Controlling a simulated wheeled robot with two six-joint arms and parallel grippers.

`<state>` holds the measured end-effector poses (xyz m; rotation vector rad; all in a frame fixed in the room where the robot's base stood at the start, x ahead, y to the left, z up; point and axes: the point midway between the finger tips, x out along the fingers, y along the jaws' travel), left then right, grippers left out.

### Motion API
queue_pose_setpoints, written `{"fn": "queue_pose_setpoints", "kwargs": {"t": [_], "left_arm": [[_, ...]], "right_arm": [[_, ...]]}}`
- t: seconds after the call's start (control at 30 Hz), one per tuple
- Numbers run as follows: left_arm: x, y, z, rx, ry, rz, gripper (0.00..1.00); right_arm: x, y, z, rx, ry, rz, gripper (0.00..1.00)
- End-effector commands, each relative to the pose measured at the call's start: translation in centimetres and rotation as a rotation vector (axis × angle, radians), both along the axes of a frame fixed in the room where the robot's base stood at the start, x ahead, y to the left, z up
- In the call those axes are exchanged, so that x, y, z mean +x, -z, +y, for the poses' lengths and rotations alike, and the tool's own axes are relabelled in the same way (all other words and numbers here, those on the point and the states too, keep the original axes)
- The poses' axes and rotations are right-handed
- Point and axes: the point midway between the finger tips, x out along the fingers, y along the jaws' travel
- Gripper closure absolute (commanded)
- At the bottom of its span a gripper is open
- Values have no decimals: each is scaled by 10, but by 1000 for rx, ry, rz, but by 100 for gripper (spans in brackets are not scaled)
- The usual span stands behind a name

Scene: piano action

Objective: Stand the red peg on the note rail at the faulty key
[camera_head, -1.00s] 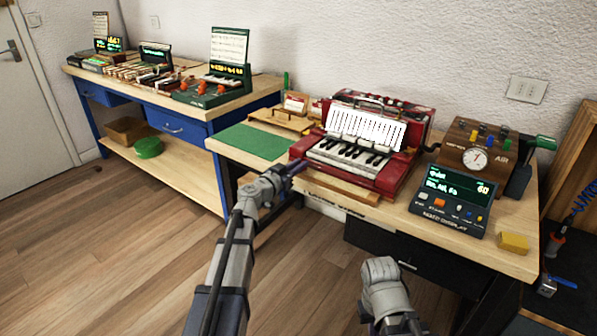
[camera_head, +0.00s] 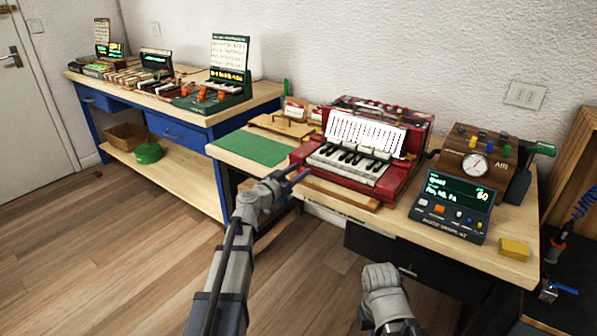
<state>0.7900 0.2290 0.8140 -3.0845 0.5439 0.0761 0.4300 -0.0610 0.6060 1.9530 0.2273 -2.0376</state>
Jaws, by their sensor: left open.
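A red accordion-like keyboard (camera_head: 360,150) with white and black keys stands on the right workbench. A wooden strip (camera_head: 341,194) runs along its front edge; I cannot tell if it is the note rail. No red peg can be made out for certain, and which key is faulty does not show. My left gripper (camera_head: 289,179) is open and looks empty, in front of the bench edge, left of the keyboard's front. My right arm's end (camera_head: 382,277) is low in front of the bench drawer, its fingers not visible.
A green mat (camera_head: 250,146) lies left of the keyboard. A dark display unit (camera_head: 453,205), a wooden box with a gauge (camera_head: 474,161) and a yellow block (camera_head: 514,249) stand on the right. A blue bench (camera_head: 180,128) with keyboards and orange parts is behind left.

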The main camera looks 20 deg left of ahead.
Motion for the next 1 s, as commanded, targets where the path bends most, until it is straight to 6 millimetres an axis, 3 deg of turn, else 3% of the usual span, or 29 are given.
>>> {"fn": "queue_pose_setpoints", "kwargs": {"t": [0.3,0.5,0.7,1.0], "left_arm": [[-66,-3,22,0,-4,0,52],[-95,-5,34,0,-4,0,52],[-108,-5,39,0,-2,0,52],[-109,-5,40,0,-1,0,52]], "right_arm": [[0,-3,0,1,0,0,100],[0,-5,0,1,0,0,100],[0,-5,0,1,0,0,100],[0,-5,0,1,0,0,100]]}}
